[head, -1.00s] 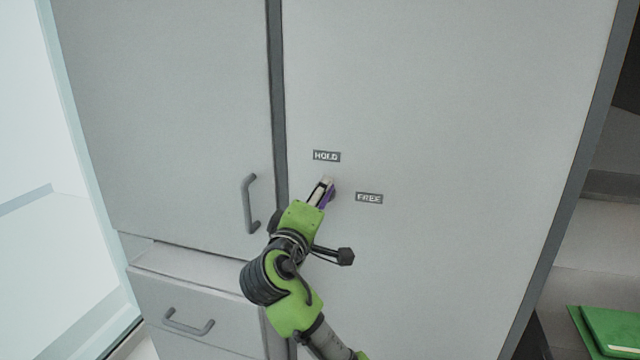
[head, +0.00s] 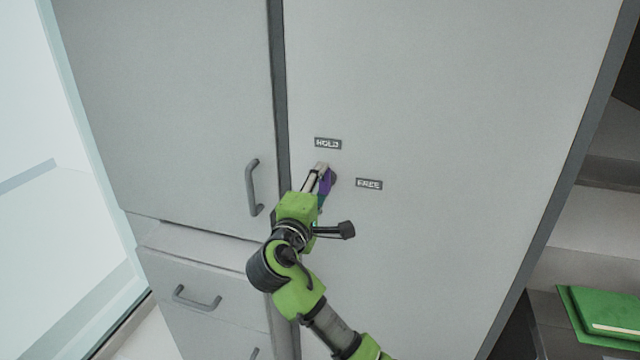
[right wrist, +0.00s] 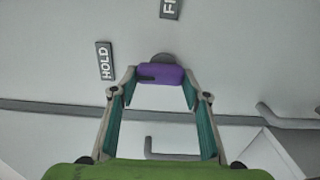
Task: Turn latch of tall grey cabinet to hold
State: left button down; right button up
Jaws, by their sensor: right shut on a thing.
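The purple latch (head: 327,181) is on the right-hand door of the tall grey cabinet (head: 440,110), below the HOLD label (head: 327,143) and left of the FREE label (head: 369,184). My right gripper (head: 321,176) is at the latch and partly covers it. In the right wrist view, the purple latch (right wrist: 160,75) lies crosswise between the two fingertips, its dark round base (right wrist: 163,58) just behind. My right gripper is shut on it. The latch's exact angle is hard to tell. My left gripper is not in view.
A bar handle (head: 253,187) is on the left door, close to my right gripper. Drawers with a handle (head: 197,297) are below. A green book (head: 605,315) lies on a shelf at the lower right. A pale glass-like panel stands at the far left.

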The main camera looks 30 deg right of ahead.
jog(key=o, duration=1.1)
jog(key=v, duration=1.2)
jog(key=shift+w, duration=0.1)
jog(key=shift+f, duration=0.1)
